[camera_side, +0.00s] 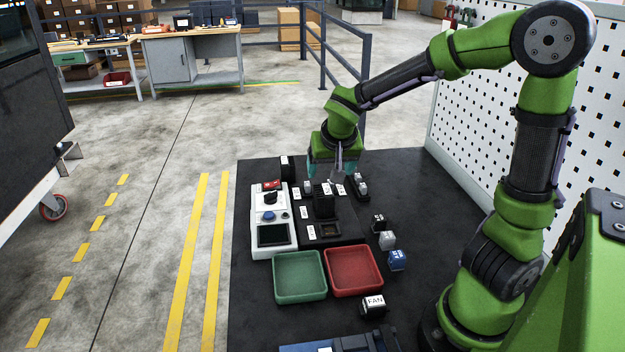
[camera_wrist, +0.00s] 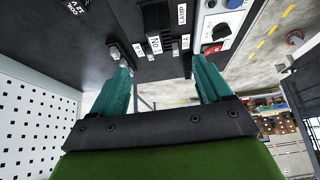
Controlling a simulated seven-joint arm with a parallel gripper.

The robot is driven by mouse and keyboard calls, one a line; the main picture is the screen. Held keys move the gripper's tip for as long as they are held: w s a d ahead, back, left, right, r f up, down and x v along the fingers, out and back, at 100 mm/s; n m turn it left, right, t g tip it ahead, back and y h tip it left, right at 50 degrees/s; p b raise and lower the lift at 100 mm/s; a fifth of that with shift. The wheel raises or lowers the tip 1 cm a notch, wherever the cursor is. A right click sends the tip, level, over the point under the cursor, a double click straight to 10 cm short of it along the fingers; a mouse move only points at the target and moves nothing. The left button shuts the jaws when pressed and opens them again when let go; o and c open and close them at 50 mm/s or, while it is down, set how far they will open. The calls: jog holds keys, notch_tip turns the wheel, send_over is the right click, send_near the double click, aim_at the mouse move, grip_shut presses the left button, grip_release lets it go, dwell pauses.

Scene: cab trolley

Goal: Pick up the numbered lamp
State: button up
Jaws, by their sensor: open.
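My gripper (camera_side: 335,168) is open above the far end of the black socket panel (camera_side: 325,240). In the wrist view its two teal fingers (camera_wrist: 160,64) stand wide apart with nothing held between them. No lamp with a readable number can be made out. Candidates are small: a grey block (camera_side: 388,240), a blue block with white marks (camera_side: 397,260) and a black block with white marks (camera_side: 378,223), all right of the panel. A silver-topped part (camera_side: 361,186) stands by the panel's far right corner. In the wrist view a silver part (camera_wrist: 114,52) lies beside the left finger.
A white control box (camera_side: 272,205) with a knob and dark screen stands left of the panel. A green tray (camera_side: 299,299) and a red tray (camera_side: 354,294) lie nearer the camera. A black FAN block (camera_side: 373,307) sits below the red tray. A perforated white wall (camera_side: 490,140) borders the right.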

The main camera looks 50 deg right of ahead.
aim_at(323, 197)
jog(key=x, duration=1.6)
jog(key=shift+d+f, duration=0.15)
jog(key=shift+f, duration=0.05)
jog(key=c, duration=1.4)
